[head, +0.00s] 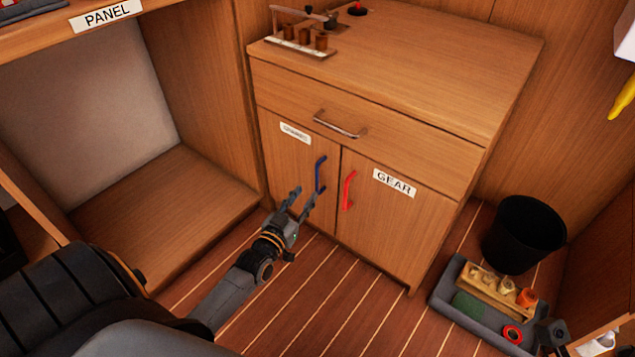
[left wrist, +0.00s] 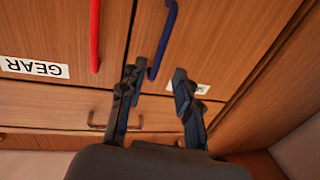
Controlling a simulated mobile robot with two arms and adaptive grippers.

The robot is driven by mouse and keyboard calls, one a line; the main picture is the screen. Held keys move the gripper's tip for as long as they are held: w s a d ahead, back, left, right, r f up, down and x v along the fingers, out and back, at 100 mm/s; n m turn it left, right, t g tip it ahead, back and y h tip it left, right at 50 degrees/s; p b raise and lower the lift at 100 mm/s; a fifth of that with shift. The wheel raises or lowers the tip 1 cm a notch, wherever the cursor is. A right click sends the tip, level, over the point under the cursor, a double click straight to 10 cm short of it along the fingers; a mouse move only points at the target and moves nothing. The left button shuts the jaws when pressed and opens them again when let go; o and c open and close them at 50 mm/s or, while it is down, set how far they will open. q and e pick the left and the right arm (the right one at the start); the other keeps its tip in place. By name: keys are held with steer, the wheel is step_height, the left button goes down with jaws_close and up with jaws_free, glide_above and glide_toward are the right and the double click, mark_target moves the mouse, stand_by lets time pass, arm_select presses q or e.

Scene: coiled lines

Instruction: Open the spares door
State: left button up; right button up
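The spares door (head: 289,168) is the left door of the wooden cabinet and is closed. Its small white label (head: 295,133) is too small to read clearly. Its blue upright handle (head: 319,176) is near the door's right edge. My left gripper (head: 303,198) is open in front of this door, close to the handle. In the left wrist view, the blue handle (left wrist: 165,38) runs up from between the spread fingertips (left wrist: 156,76); I cannot tell whether they touch it.
The closed GEAR door (head: 391,220) with a red handle (head: 349,190) is beside it. A closed drawer (head: 370,131) with a metal handle is above. A black bin (head: 522,235) and a grey tray (head: 451,284) stand on the floor at right. Floor before the cabinet is clear.

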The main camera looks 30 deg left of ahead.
mark_target(316, 180)
arm_select(q)
steer(key=w+b, duration=0.1)
steer(key=w, duration=0.4)
steer(key=w+a+b, duration=0.1)
steer(key=w, duration=0.2)
steer(key=shift+w+b, duration=0.15)
steer(key=shift+b, duration=0.2)
jaws_close()
